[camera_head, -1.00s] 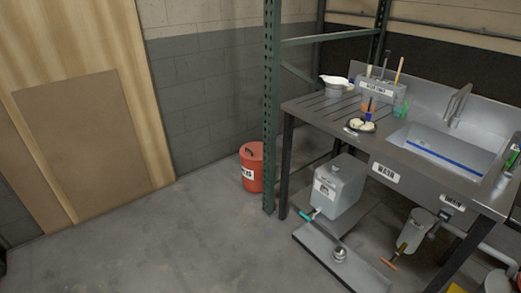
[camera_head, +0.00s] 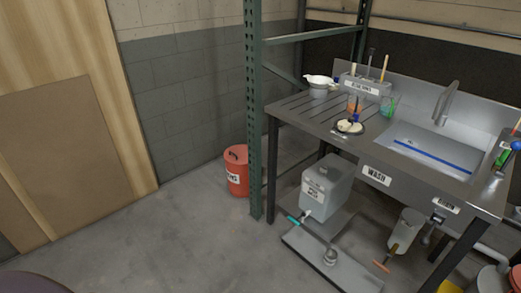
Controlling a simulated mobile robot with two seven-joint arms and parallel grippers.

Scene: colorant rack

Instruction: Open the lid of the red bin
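The red bin (camera_head: 237,175) stands on the floor against the grey block wall, just left of the green rack post. Its lid (camera_head: 236,154) is on top, with a dark handle or slot, and looks closed. A white label (camera_head: 232,174) is on its front and is partly readable. Neither of my grippers shows in the head view.
A green rack post (camera_head: 254,120) stands right beside the bin. A steel sink table (camera_head: 300,110) is to the right, with a grey jug (camera_head: 328,182) and a low tray (camera_head: 300,247) beneath. Wooden panels (camera_head: 60,150) lean at left. The floor (camera_head: 150,240) in front is clear.

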